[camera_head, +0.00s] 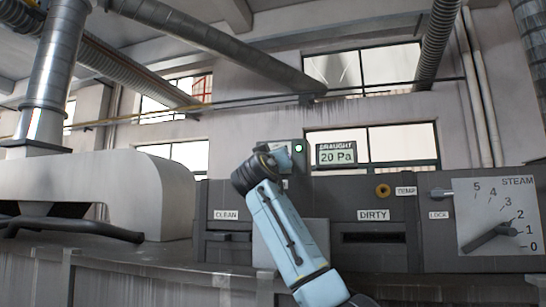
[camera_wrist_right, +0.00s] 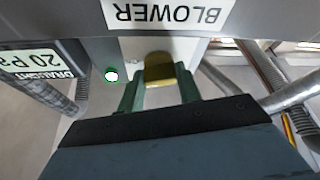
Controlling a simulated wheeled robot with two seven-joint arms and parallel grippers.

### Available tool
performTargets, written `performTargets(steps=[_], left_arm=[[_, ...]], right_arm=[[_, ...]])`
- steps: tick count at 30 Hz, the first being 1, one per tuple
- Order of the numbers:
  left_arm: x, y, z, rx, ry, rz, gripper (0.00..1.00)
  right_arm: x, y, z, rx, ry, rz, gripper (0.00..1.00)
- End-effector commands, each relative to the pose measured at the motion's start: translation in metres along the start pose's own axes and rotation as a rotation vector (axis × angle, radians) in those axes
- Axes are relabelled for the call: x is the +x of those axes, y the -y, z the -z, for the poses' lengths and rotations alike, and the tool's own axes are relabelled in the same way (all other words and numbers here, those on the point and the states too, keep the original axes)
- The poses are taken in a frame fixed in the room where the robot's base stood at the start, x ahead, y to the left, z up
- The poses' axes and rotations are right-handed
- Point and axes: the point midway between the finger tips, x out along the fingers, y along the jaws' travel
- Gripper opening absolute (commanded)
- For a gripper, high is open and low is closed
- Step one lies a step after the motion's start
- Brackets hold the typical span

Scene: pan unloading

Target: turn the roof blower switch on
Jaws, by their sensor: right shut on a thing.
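The blower switch, a yellow lever (camera_wrist_right: 159,68), shows in the right wrist view in front of a pale plate, beside the upside-down BLOWER label (camera_wrist_right: 167,12). My right gripper (camera_wrist_right: 160,88) is shut on the lever, with one green finger on each side of it. A small round lamp with a green rim (camera_wrist_right: 111,76) is lit next to the switch; it also shows in the head view (camera_head: 298,148). In the head view my right arm reaches up to the grey switch box (camera_head: 299,162), and the wrist hides the lever. My left gripper is not in view.
A draught display (camera_head: 337,154) reading 20 Pa stands right of the switch box. The grey panel has CLEAN (camera_head: 226,215) and DIRTY (camera_head: 373,215) slots, a TEMP knob (camera_head: 383,191) and a STEAM dial (camera_head: 497,217). A pale hood (camera_head: 110,192) stands at left.

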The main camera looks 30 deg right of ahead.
Motion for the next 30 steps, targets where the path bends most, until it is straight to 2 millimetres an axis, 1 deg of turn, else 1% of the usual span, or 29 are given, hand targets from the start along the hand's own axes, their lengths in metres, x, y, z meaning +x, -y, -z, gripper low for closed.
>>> performTargets(steps=[1, 6, 13, 21, 30], left_arm=[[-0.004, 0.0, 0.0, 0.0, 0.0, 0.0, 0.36], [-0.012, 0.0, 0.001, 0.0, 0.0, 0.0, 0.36], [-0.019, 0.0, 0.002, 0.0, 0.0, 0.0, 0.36], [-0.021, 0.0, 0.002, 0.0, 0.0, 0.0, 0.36], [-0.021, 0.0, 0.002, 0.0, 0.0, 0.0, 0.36]], right_arm=[[0.0, 0.003, -0.001, 0.031, 0.006, -0.01, 0.12], [0.0, 0.003, 0.0, 0.139, 0.005, -0.055, 0.12], [0.0, 0.003, 0.0, 0.234, 0.004, -0.095, 0.12], [0.0, 0.003, -0.001, 0.275, 0.002, -0.113, 0.12], [0.0, 0.003, 0.0, 0.279, 0.002, -0.114, 0.12]])
